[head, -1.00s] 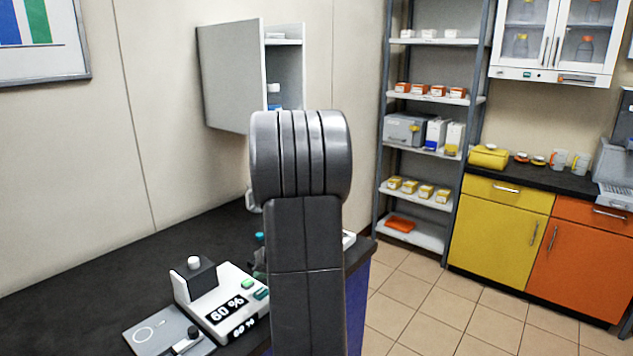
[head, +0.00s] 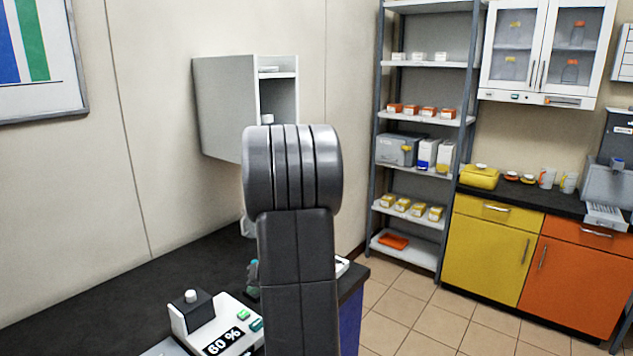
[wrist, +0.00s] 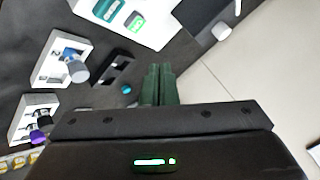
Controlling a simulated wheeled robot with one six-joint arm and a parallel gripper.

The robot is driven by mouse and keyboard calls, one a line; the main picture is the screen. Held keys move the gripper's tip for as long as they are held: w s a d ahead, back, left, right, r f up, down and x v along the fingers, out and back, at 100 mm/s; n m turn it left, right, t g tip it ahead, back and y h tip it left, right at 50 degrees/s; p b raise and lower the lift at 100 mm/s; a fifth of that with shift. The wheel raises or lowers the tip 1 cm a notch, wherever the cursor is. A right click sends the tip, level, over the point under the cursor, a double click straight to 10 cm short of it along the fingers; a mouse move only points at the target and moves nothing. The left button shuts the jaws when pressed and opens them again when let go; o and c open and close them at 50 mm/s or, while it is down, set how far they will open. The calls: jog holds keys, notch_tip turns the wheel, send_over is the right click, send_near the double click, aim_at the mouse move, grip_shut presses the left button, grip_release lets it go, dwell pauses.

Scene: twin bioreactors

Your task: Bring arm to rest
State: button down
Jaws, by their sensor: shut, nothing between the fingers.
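In the head view my arm stands upright in the middle of the picture, in front of the dark bench (head: 120,285). The gripper itself does not show there. In the wrist view my gripper (wrist: 157,75) is shut, its two dark green fingers side by side with nothing between them.
A white device reading 60 % (head: 225,335) stands on the bench at front left. White holders (wrist: 62,62) stand left of the fingers. An open wall cabinet (head: 225,105) hangs behind the arm. The tiled floor (head: 405,318) at right is clear.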

jog(key=shift+f, duration=0.1)
notch_tip(320, 180, down, 7)
jog(key=b, duration=0.4)
jog(key=shift+b, duration=0.35)
jog(key=shift+w+r+b, duration=0.1)
jog(key=shift+r+b, duration=0.1)
jog(key=shift+b, duration=0.15)
jog(key=shift+r+b, duration=0.1)
jog(key=shift+b, duration=0.75)
jog(key=shift+b, duration=0.4)
